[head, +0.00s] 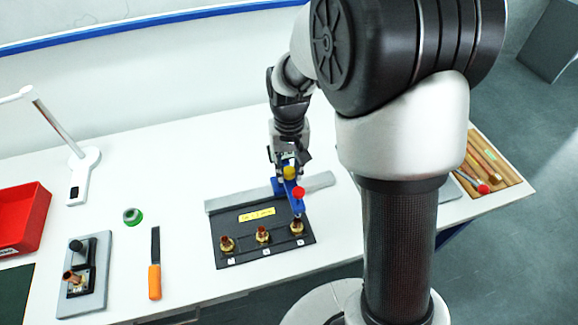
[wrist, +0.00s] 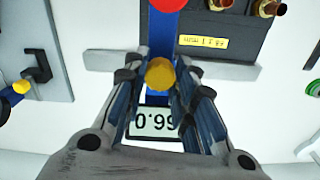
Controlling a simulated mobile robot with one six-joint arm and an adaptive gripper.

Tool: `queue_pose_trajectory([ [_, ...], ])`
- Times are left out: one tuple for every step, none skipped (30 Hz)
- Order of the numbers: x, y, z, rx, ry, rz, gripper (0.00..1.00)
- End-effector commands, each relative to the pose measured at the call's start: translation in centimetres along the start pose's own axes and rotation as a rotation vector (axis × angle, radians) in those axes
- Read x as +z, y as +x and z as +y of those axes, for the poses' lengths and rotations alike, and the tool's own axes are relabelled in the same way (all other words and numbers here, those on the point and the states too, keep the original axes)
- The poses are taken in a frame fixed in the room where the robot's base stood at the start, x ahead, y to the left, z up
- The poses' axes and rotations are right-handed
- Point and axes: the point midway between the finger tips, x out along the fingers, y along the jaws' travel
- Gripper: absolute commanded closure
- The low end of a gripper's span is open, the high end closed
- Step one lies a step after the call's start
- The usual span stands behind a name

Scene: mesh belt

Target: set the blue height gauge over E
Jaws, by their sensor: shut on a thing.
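The blue height gauge (head: 278,187) has a yellow knob, a red-capped arm and, in the wrist view (wrist: 163,50), a display reading 66.0 upside down. My gripper (head: 288,167) is shut on it, with the yellow knob between the fingers (wrist: 160,85). The gauge is at the far right of the black plate (head: 240,232), and its red end shows just above the right brass fitting (head: 297,226) in the head view. Two more fittings stand in the middle (head: 262,235) and at left (head: 226,244). Their small tags are too small to read.
A grey bar (head: 322,182) lies along the plate's back edge. An orange-handled file (head: 154,280), a green ring (head: 132,217), a grey fixture (head: 95,295), a red bin (head: 22,215) and a lamp (head: 85,170) are left. A wooden tray (head: 500,165) is right.

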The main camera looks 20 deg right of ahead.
Motion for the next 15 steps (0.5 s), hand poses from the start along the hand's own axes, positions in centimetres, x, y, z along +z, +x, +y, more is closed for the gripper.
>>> queue_pose_trajectory([
  [0.0,0.0,0.0,0.000,0.000,0.000,1.00],
  [0.0,0.0,-0.1,0.000,-0.001,0.000,1.00],
  [0.0,0.0,-0.4,0.000,-0.002,0.000,1.00],
  [0.1,0.0,-0.8,0.000,-0.004,0.000,1.00],
  [0.1,-0.1,-1.3,0.000,-0.005,0.000,1.00],
  [0.3,-0.1,-2.2,-0.001,-0.006,0.000,1.00],
  [0.4,-0.1,-2.9,-0.001,-0.008,0.000,1.00],
  [0.5,-0.1,-3.7,-0.001,-0.008,0.000,1.00],
  [0.7,-0.1,-4.8,-0.001,-0.008,0.000,1.00],
  [0.8,-0.1,-5.5,-0.001,-0.009,0.000,1.00],
  [0.9,-0.1,-6.3,-0.001,-0.008,0.000,1.00],
  [1.1,-0.1,-7.2,-0.001,-0.008,0.001,1.00],
  [1.1,-0.1,-7.8,-0.001,-0.007,0.001,1.00],
  [1.2,-0.1,-8.3,-0.001,-0.006,0.001,1.00],
  [1.3,-0.1,-8.9,-0.001,-0.005,0.001,1.00],
])
